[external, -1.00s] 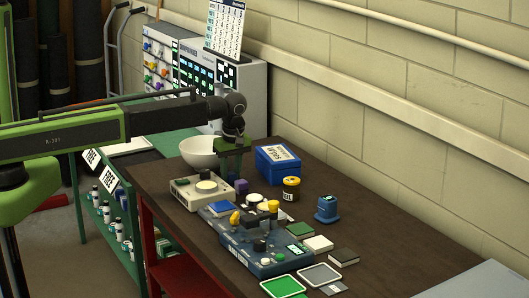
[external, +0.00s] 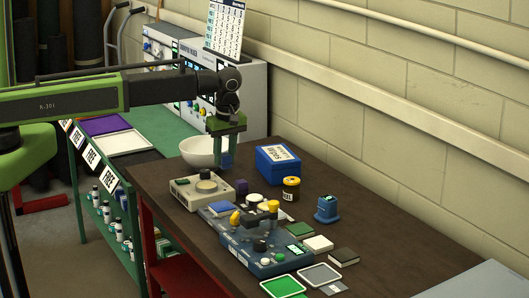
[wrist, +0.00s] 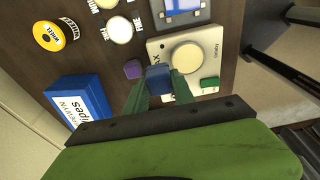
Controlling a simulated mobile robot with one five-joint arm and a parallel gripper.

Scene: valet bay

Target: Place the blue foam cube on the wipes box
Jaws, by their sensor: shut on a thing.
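The blue foam cube (external: 226,160) is between the fingertips of my gripper (external: 225,156), held above the brown table. In the wrist view the cube (wrist: 158,84) sits between the two green fingers of my gripper (wrist: 158,88), which are shut on it. The wipes box (external: 278,161) is blue with a white label on top. It stands on the table to the right of my gripper in the external view, and the cube is apart from it. In the wrist view the box (wrist: 68,99) is at the left, and its top looks clear where visible.
A white bowl (external: 195,150) stands left of my gripper. A beige device with a round dial (external: 184,194) and a purple cube (external: 241,187) are nearby. The table's right side (external: 400,225) is clear.

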